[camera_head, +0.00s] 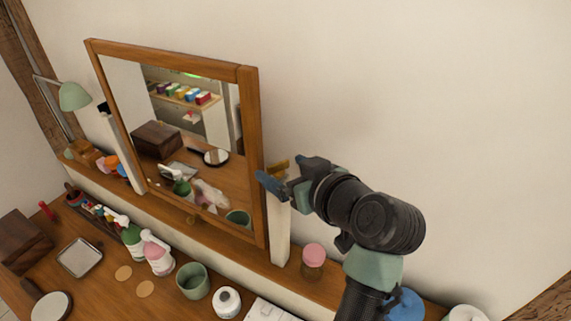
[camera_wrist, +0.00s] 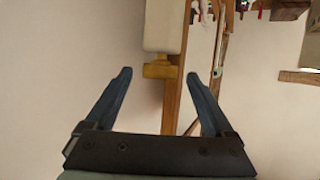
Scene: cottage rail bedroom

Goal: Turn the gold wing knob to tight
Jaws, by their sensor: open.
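The gold wing knob (camera_head: 279,165) sits on the right side of the wood-framed mirror (camera_head: 252,150), at the top of a pale upright post (camera_head: 280,235). In the wrist view the knob (camera_wrist: 158,71) is a yellow bar with a short stub, beside the wooden frame edge (camera_wrist: 173,105) and below the pale block (camera_wrist: 163,25). My gripper (camera_head: 284,176) is open with blue fingers. In the wrist view its fingertips (camera_wrist: 159,76) lie on either side of the knob, apart from it in the picture. How far ahead the knob is, I cannot tell.
The shelf below holds a pink-lidded jar (camera_head: 313,260) near my arm and a blue item (camera_head: 405,304). Bottles (camera_head: 158,252), a green cup (camera_head: 193,281) and a tray (camera_head: 80,257) stand on the dresser. The wall right of the mirror is bare.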

